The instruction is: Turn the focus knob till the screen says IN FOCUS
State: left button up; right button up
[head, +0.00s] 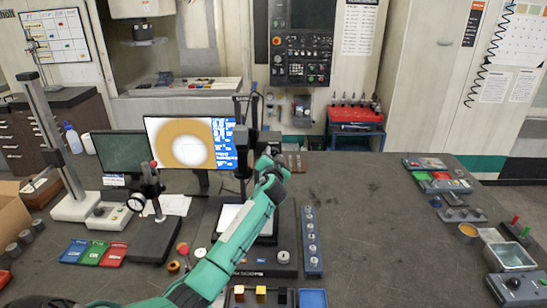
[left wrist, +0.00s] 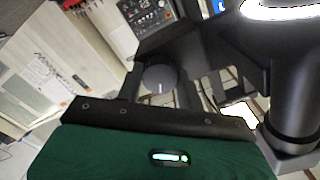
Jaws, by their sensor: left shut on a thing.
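The screen (head: 185,142) shows a bright disc in an orange-brown ring, with a blue panel of white text at its right, too small to read. The dark microscope column (head: 242,165) stands right of it on a dark base (head: 268,262). My left arm reaches in from the bottom to the column, with its gripper (head: 258,155) partly hidden there. In the left wrist view, the round dark focus knob (left wrist: 160,78) with a pale index mark sits between the dark fingers of my left gripper (left wrist: 165,86), which is shut on it. My right gripper is not in view.
A gauge stand (head: 152,195) and a tall column stand (head: 62,160) are at the left. Red, green and blue trays (head: 92,252) lie in front of them. A grey strip with round parts (head: 311,240) lies right of the base. The right-centre table is clear.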

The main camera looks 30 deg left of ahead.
pick_arm(q)
jog(key=shift+f+n+b, duration=0.1)
jog(key=shift+n+b, duration=6.8)
jog(key=shift+b, duration=0.6)
jog(key=o, duration=1)
jog(key=shift+s, duration=0.1)
